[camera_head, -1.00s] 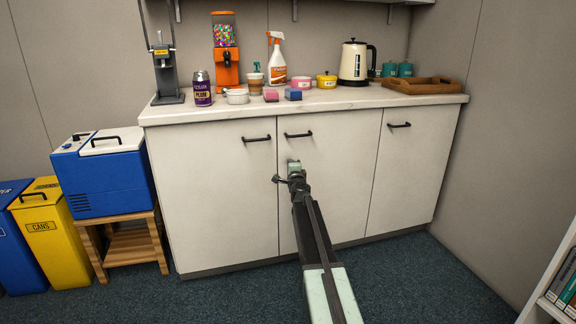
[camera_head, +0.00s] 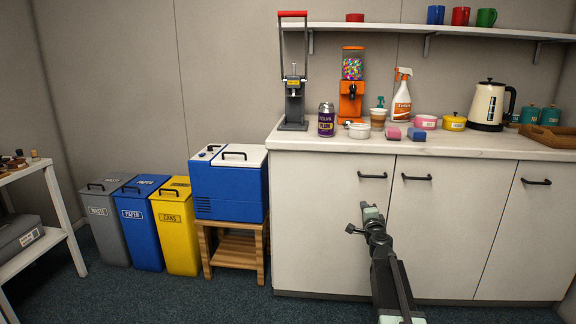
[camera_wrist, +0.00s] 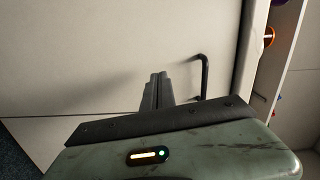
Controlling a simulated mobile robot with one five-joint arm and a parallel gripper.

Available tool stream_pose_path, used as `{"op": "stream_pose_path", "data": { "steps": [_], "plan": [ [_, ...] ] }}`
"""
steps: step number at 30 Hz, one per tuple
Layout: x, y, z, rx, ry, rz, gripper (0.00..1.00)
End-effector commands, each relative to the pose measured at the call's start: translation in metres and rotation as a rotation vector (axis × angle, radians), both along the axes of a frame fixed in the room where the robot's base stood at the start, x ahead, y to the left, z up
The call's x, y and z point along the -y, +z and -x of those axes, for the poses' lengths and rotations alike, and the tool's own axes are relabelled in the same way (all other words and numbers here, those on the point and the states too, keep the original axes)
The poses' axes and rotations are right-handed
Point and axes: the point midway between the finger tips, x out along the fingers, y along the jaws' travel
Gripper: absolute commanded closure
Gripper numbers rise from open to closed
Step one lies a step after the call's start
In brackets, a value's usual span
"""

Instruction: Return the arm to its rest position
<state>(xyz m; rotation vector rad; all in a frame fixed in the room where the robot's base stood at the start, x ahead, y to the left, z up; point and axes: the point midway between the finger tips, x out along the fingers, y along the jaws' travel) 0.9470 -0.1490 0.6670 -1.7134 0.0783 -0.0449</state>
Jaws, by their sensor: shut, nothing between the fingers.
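My arm (camera_head: 390,275) reaches forward from the bottom of the head view, with my gripper (camera_head: 365,212) at its far end, in front of the white cabinet doors and below the countertop. The wrist view shows my gripper (camera_wrist: 157,88) shut and empty. Its dark fingers lie together in front of a pale cabinet door (camera_wrist: 90,60), close to a black door handle (camera_wrist: 203,78). I cannot tell whether the fingers touch the door.
The white counter (camera_head: 450,146) holds a can (camera_head: 326,120), spray bottle (camera_head: 401,98), kettle (camera_head: 489,106) and other items. A blue cooler (camera_head: 228,185) sits on a wooden stool (camera_head: 236,250). Several bins, including a yellow one (camera_head: 175,228), stand left. Carpet (camera_head: 140,295) in front is clear.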

Motion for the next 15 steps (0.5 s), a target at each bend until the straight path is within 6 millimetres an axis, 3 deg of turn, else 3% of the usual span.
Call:
{"op": "stream_pose_path", "data": {
  "steps": [1, 4, 6, 9, 12, 15],
  "plan": [
    [-0.044, 0.011, 0.014, -0.025, 0.088, 0.079, 1.00],
    [-0.126, 0.000, 0.042, -0.105, 0.299, 0.274, 1.00],
    [-0.177, -0.020, 0.073, -0.188, 0.459, 0.421, 1.00],
    [-0.226, -0.064, 0.132, -0.356, 0.683, 0.636, 1.00],
    [-0.236, -0.111, 0.195, -0.562, 0.862, 0.819, 1.00],
    [-0.220, -0.146, 0.248, -0.763, 0.973, 0.940, 1.00]
  ]
}}
